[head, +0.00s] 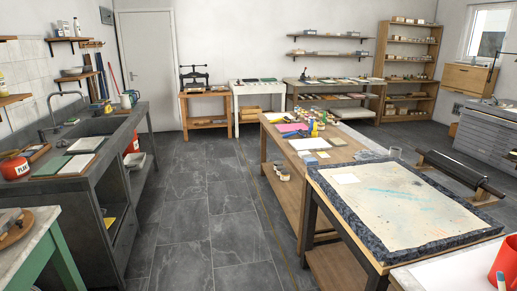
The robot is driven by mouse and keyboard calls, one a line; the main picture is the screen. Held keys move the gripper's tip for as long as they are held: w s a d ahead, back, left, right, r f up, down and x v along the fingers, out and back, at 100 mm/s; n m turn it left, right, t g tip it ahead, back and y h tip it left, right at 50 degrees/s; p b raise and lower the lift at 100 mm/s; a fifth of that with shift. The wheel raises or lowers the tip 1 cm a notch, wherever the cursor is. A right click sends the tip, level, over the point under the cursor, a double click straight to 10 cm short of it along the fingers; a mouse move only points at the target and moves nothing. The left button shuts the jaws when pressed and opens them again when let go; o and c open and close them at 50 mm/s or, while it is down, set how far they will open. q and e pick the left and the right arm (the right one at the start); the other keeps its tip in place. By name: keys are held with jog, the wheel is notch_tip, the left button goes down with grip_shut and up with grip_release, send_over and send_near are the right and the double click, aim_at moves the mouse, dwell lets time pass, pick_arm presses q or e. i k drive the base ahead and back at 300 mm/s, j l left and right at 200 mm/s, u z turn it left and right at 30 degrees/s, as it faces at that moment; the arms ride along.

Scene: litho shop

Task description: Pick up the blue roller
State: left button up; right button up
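I cannot clearly make out a blue roller in the head view. Small blue and yellow items (314,128) stand on the long wooden table (268,137) in the middle of the room, too small to tell apart. A large dark roller (460,171) with pale wooden supports lies to the right, behind the stone slab; it looks black rather than blue. Neither of my grippers is in view.
A stone slab (400,208) on a wooden stand fills the right foreground. A sink counter (85,165) with a red can (14,168) runs along the left. Shelves and benches line the back wall. The grey tiled floor (205,205) between counter and tables is clear.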

aim_at(292, 134)
jog(key=i, duration=3.4)
jog(key=i+j+z, duration=0.1)
jog(key=i, duration=1.6)
